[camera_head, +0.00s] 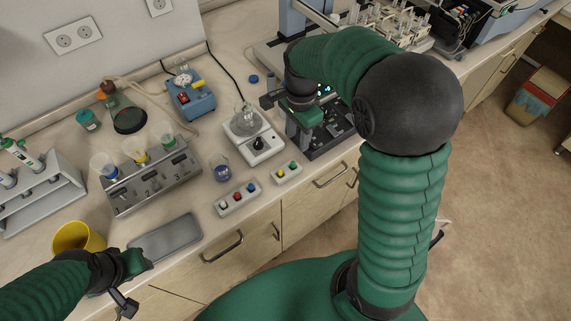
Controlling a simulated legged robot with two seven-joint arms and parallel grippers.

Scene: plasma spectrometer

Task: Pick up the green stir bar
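A small green piece (293,164), likely the green stir bar, stands at the right end of a small grey holder (286,174) near the counter's front edge. A yellow piece (281,173) is beside it. My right gripper (287,113) is up and behind the holder, over the area between the stirrer and a dark instrument, apart from the green piece. Its fingers are partly hidden by the wrist, and I see nothing held. My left gripper (127,287) is low at the left, by the counter's front edge, far from the holder; its fingers are small and unclear.
A longer holder (237,199) with several coloured pieces is left of the small one.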

